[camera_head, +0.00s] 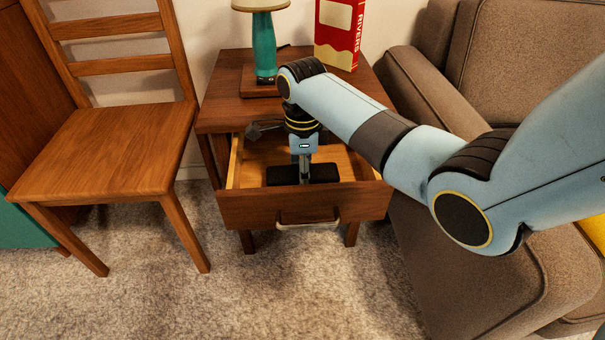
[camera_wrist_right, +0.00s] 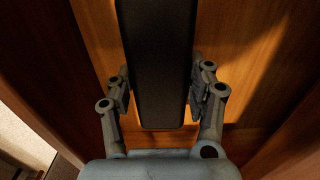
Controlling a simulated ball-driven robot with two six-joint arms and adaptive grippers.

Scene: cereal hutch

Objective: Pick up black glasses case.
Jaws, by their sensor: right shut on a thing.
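The black glasses case (camera_head: 322,173) is a long dark box in the open drawer (camera_head: 300,206) of the wooden nightstand. My right gripper (camera_head: 304,180) reaches down into the drawer from above and is shut on the middle part of the case. In the right wrist view the case (camera_wrist_right: 157,65) runs up the picture between the two fingers of the right gripper (camera_wrist_right: 158,92). Whether the case touches the drawer floor is hard to tell. My left gripper is not in view.
A grey object (camera_head: 262,130) lies at the back left of the drawer. A wooden chair (camera_head: 110,145) is left, a brown armchair (camera_head: 435,95) right.

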